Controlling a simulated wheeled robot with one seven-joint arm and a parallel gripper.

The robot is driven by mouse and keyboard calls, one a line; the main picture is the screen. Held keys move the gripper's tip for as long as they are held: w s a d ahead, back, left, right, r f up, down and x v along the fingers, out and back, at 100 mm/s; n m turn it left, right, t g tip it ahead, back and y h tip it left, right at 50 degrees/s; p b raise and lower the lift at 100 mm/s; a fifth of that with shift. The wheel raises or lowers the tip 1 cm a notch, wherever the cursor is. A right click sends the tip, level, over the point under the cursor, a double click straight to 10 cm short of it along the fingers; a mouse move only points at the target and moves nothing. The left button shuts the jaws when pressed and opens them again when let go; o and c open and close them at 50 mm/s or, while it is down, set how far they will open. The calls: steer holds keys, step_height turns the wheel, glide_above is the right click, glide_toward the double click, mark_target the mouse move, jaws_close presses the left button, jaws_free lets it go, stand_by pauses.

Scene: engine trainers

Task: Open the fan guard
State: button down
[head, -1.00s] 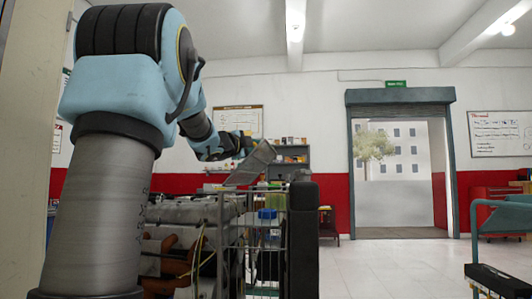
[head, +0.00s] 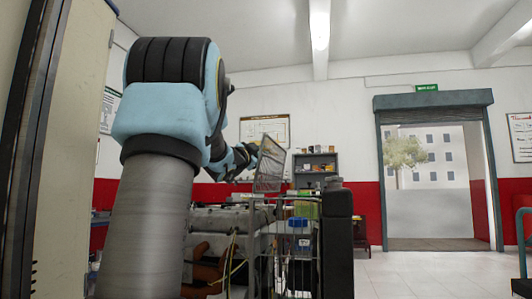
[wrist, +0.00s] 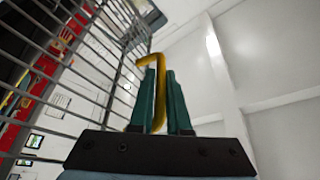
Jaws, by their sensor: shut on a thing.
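The fan guard (head: 270,166) is a grey mesh panel, raised and steeply tilted above the engine trainer in the head view. In the wrist view its grey bars (wrist: 88,75) fill the left side. A bent yellow handle (wrist: 160,98) runs between the green fingers of my gripper (wrist: 163,72), which is shut on it. In the head view my gripper (head: 249,154) is at the guard's upper left edge; its fingers are too small to make out there. Where the handle joins the guard is not clear.
The engine trainer (head: 215,219) stands low in front, with a wire cage (head: 287,268) and a dark upright block (head: 337,240) at its right. A tall cabinet or panel (head: 62,150) is close at the left. Floor (head: 430,275) is clear toward the doorway.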

mark_target(266, 167)
stand_by(0.3)
steer(key=c, duration=0.9)
jaws_free()
steer(key=shift+a+f, duration=0.1)
steer(key=b+v, duration=0.1)
steer(key=v, duration=0.9)
steer(key=shift+s+a+b, duration=0.15)
steer(key=shift+s+b, duration=0.2)
steer(key=shift+b, duration=0.05)
